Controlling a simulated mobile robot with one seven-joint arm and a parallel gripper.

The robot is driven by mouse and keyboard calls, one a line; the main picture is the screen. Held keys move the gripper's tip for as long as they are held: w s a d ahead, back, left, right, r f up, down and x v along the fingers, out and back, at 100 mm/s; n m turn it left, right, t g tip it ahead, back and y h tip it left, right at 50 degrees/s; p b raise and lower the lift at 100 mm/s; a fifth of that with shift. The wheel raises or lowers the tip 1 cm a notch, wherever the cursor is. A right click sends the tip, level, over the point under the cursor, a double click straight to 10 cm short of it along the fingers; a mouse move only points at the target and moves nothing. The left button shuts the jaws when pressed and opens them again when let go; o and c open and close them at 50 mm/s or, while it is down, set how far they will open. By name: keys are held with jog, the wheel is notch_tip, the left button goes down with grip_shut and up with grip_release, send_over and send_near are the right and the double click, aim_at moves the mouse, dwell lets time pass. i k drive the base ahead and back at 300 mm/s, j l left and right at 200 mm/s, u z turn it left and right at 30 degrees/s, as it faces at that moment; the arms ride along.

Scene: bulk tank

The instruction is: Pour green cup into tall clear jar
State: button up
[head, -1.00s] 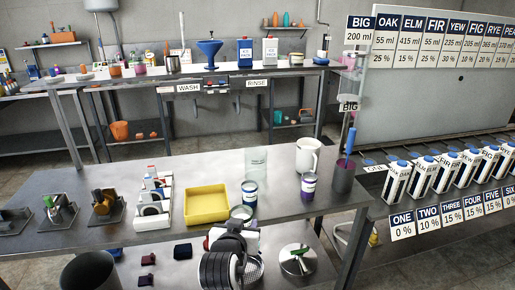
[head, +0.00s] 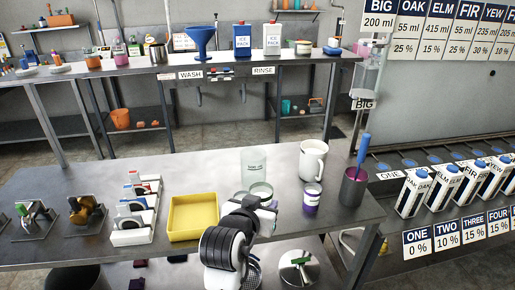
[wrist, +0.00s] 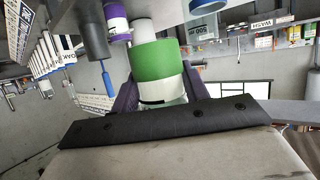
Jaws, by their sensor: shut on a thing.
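The green cup (wrist: 158,62) is clear with a broad green band and sits between my gripper's dark fingers (wrist: 160,95) in the wrist view. In the head view its round clear rim (head: 262,188) shows just past my gripper (head: 250,204), which hides most of its body. The tall clear jar (head: 254,165) stands upright on the steel table, just behind the held cup. Its lettered label also shows at the top of the wrist view (wrist: 205,6). The jar looks empty. In the head view the cup's rim overlaps the jar's lower part; I cannot tell whether they touch.
A white mug (head: 313,160), a purple-banded cup (head: 311,198) and a dark holder with a blue-handled tool (head: 353,188) stand right of the jar. A yellow tray (head: 193,217) and a white rack (head: 135,215) are left. Bare table (head: 95,178) lies at the back left.

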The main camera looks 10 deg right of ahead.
aim_at(253, 159)
jog(key=i+l, duration=0.65)
jog(key=i, duration=0.1)
